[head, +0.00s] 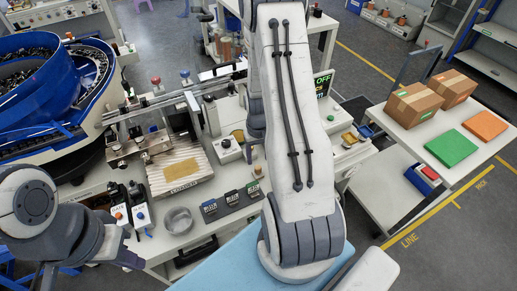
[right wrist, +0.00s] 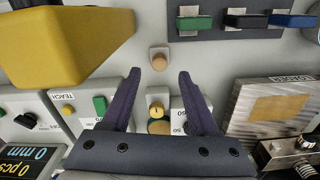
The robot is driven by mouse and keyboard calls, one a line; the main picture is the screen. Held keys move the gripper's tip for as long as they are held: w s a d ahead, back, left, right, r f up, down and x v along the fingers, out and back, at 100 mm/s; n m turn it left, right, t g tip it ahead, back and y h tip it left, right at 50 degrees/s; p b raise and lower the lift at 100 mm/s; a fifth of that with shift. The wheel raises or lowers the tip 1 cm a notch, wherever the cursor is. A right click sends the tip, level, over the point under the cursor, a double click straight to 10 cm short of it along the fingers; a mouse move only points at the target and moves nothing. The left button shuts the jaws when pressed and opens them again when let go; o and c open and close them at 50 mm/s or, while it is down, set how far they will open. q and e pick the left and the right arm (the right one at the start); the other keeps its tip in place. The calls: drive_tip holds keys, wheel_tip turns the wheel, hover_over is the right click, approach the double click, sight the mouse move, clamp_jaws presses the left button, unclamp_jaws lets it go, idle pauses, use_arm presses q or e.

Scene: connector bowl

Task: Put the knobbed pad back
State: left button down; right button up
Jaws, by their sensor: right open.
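Two knobbed pieces show in the right wrist view: a small tan piece (right wrist: 158,58) on the bench, just past my right fingertips, and a tan knob on a green round base (right wrist: 158,127), partly hidden by the gripper's palm. I cannot tell for sure which is the knobbed pad. My right gripper (right wrist: 160,78) is open, with nothing between its fingertips. In the head view my right arm hides it. The small tan piece also shows in the head view (head: 258,170), left of that arm. My left gripper (head: 125,258) is low at the left, its jaws unclear.
A dark rack (head: 232,200) with green, black and blue pieces lies in front. A ribbed plate (head: 163,185) and a metal bowl (head: 178,219) are left of it. A large yellow object (right wrist: 65,45) is close to the right wrist camera. Control boxes crowd the bench.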

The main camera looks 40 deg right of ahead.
sight(258, 168)
drive_tip(key=s+a+r+n, duration=0.1)
drive_tip(key=a+r+n, duration=0.2)
drive_tip(key=a+r, duration=0.65)
drive_tip(key=s+a+r+n, duration=0.1)
drive_tip(key=a+r+n, duration=0.35)
drive_tip(key=a, duration=0.75)
drive_tip(key=s+a+r+n, duration=0.2)
drive_tip(key=s+a+r, duration=0.1)
drive_tip(key=s, duration=0.4)
drive_tip(key=s+a+r+n+y, duration=0.1)
drive_tip(key=s+a+r+n, duration=0.1)
drive_tip(key=s+a, duration=0.4)
drive_tip(key=shift+s+r, duration=0.45)
drive_tip(key=shift+r, duration=0.45)
drive_tip(key=shift+a, duration=0.1)
